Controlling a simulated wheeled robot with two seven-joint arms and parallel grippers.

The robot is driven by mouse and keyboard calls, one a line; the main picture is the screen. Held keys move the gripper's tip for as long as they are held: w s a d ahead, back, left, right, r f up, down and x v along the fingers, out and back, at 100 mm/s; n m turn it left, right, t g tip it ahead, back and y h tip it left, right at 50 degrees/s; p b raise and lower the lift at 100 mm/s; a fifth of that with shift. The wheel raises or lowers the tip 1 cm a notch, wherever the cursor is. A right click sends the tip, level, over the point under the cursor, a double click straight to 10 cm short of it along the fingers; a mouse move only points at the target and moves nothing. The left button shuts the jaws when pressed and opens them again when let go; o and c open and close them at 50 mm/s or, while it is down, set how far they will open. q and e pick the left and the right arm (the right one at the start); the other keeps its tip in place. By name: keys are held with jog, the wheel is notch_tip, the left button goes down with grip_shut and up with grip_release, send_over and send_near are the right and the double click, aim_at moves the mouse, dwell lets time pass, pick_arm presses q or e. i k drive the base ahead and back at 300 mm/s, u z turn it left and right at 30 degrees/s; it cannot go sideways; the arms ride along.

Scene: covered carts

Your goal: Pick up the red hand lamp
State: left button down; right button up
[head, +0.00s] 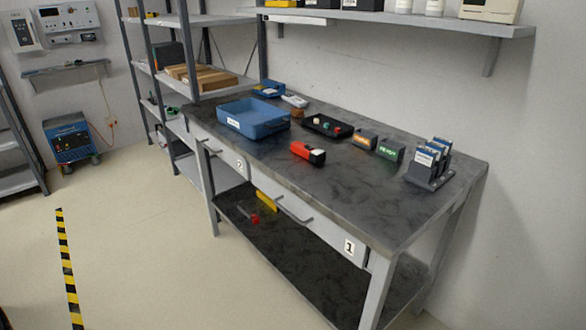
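A red box-like object with a dark end and a small white patch, which looks like the red hand lamp (307,153), lies on the dark top of the workbench (345,190), near its front edge. It is fully in view, and nothing touches it. Neither of my grippers shows in the head view.
A blue bin (252,118) stands left of the lamp and a black tray (327,126) behind it. Small display boxes (390,150) and a binder rack (430,165) stand to the right. The lower shelf holds a yellow item (267,201). Floor in front is clear.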

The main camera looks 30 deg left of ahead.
aim_at(316, 156)
jog(key=z, duration=0.2)
jog(key=k, duration=0.5)
jog(key=u, duration=1.65)
jog(key=i, duration=1.85)
jog(key=z, duration=0.7)
